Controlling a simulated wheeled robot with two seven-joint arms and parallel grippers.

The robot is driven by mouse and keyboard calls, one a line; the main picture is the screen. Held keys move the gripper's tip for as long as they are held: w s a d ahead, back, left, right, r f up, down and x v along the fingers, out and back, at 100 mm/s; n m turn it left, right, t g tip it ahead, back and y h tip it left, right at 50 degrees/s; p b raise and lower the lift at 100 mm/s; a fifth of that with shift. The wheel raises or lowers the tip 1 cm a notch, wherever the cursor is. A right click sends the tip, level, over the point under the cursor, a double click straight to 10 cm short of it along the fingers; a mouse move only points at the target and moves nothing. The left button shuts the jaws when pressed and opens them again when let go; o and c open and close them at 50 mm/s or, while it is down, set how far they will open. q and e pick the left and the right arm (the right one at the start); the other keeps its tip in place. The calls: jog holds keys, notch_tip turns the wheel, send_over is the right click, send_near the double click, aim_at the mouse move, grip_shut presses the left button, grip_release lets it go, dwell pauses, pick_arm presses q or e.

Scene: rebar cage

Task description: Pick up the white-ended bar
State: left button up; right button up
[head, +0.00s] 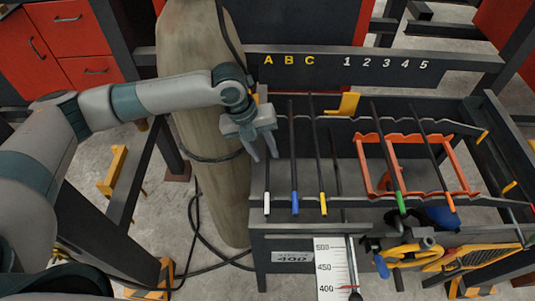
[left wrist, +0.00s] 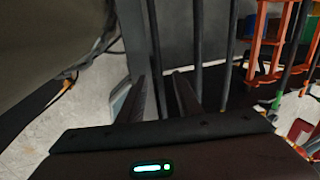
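The white-ended bar (head: 267,203) is the leftmost bar on the dark rack (head: 256,228), its white tip toward the front. Its far part is hidden behind my left gripper in the head view. My left gripper (head: 263,153) is over that bar, pointing down. In the left wrist view the bar (left wrist: 161,60) runs between the two spread fingers of my left gripper (left wrist: 164,95), with gaps beside it. Whether the fingertips reach below the bar is hard to tell. My right gripper is not in view.
A blue-ended bar (head: 295,203) and a yellow-ended bar (head: 323,203) lie close to the right. Green-ended (head: 400,203) and orange-ended (head: 449,202) bars lie farther right near an orange frame (head: 364,170). A beige column (head: 205,110) stands close at left.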

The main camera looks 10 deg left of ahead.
pick_arm(q)
jog(key=shift+c, duration=0.4)
grip_shut()
jog(key=shift+w+r+b, duration=0.1)
jog(key=shift+r+b, duration=0.5)
jog(key=shift+r, duration=0.15)
jog(key=s+d+r+b, duration=0.3)
jog(key=d+r+b, duration=0.2)
jog(key=d+r, duration=0.4)
jog(key=shift+s+d+r, duration=0.3)
jog(key=shift+s+d, duration=0.1)
jog(key=shift+d, duration=0.65)
